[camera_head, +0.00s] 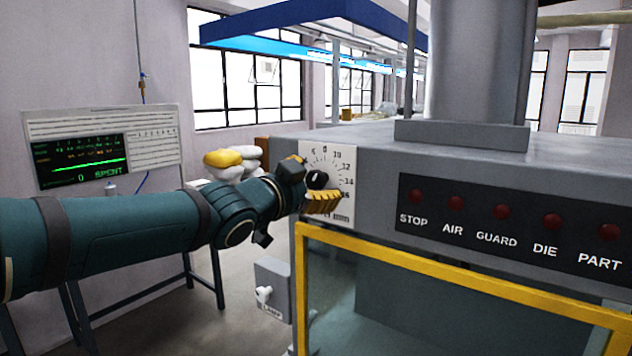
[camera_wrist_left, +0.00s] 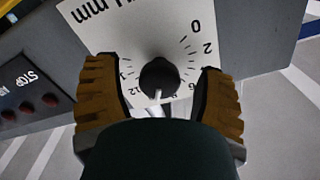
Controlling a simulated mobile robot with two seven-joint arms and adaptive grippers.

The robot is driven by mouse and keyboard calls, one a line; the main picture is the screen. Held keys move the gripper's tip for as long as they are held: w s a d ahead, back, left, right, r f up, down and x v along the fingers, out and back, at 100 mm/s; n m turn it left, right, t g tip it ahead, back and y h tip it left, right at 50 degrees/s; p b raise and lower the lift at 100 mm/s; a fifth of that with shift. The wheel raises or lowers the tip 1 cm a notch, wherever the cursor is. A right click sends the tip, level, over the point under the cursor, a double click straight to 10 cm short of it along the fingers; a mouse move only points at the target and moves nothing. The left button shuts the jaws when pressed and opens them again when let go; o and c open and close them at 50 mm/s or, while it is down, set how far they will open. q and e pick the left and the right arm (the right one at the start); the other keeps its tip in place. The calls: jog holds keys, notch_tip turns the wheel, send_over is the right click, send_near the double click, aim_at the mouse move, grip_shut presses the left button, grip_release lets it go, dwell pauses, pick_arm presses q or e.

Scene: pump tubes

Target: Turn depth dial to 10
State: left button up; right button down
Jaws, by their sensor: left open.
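The depth dial is a black knob (camera_head: 317,179) on a white scale plate (camera_head: 344,157) at the left end of the grey machine's front. The plate carries numbers, with 10, 12, 14 and 16 readable in the head view, and "mm" below. My left gripper (camera_head: 308,186) is at the plate, its yellow-brown fingers open around the knob. In the left wrist view the knob (camera_wrist_left: 159,77) sits between the two fingers, with a visible gap on each side. A pale pointer mark shows on the knob there, but its exact reading is unclear. My right gripper is not in view.
A panel with red lamps (camera_head: 501,212) labelled STOP, AIR, GUARD, DIE and PART lies right of the plate. A yellow frame (camera_head: 440,270) runs below it. A display board (camera_head: 82,160) hangs on the left wall. A grey switch box (camera_head: 272,285) sits below the gripper.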

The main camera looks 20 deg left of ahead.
pick_arm(q)
jog(key=v, duration=1.1)
jog(key=shift+s, duration=0.15)
